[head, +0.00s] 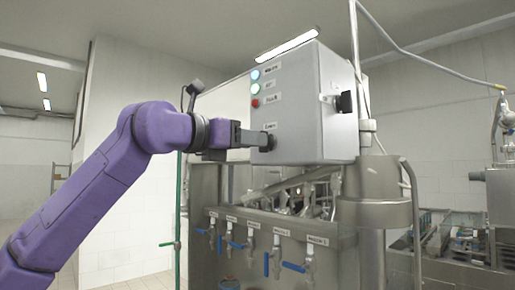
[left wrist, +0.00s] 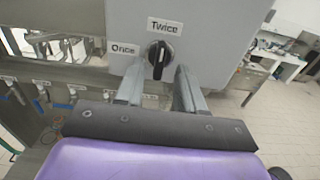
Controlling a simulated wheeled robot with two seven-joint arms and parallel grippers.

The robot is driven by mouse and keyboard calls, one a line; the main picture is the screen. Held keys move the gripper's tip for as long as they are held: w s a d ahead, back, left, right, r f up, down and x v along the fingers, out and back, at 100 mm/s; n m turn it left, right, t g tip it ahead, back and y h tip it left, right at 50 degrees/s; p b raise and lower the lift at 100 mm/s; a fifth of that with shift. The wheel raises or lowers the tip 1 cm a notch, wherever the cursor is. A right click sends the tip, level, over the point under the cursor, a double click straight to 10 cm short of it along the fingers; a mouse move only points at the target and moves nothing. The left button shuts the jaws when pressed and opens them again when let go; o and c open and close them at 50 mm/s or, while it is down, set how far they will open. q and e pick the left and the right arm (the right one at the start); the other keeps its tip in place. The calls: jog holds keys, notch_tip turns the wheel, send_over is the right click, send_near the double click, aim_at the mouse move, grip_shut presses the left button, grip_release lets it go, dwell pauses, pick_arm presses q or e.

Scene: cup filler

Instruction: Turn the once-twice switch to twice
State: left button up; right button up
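The once-twice switch (left wrist: 160,57) is a round black knob with a raised handle on the grey control box (left wrist: 205,20). In the left wrist view the label "Once" (left wrist: 124,50) is to its left and "Twice" (left wrist: 164,27) above it. The handle stands close to upright in that view; which label it is set to is hard to tell. My left gripper (left wrist: 158,88) is open, its fingers on either side below the knob, with a gap between them. In the head view the left gripper (head: 250,139) is at the box's lower front, by the dark knob (head: 271,142). My right gripper is not visible.
Below are several blue-handled valves (head: 250,248). A steel cylinder (head: 378,190) stands to the right. A green pipe (head: 178,210) is at left.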

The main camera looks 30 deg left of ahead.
pick_arm(q)
jog(key=b+v, duration=0.2)
jog(key=v, duration=0.5)
jog(key=shift+s+a, duration=0.15)
jog(key=shift+s, duration=0.15)
jog(key=shift+f, duration=0.1)
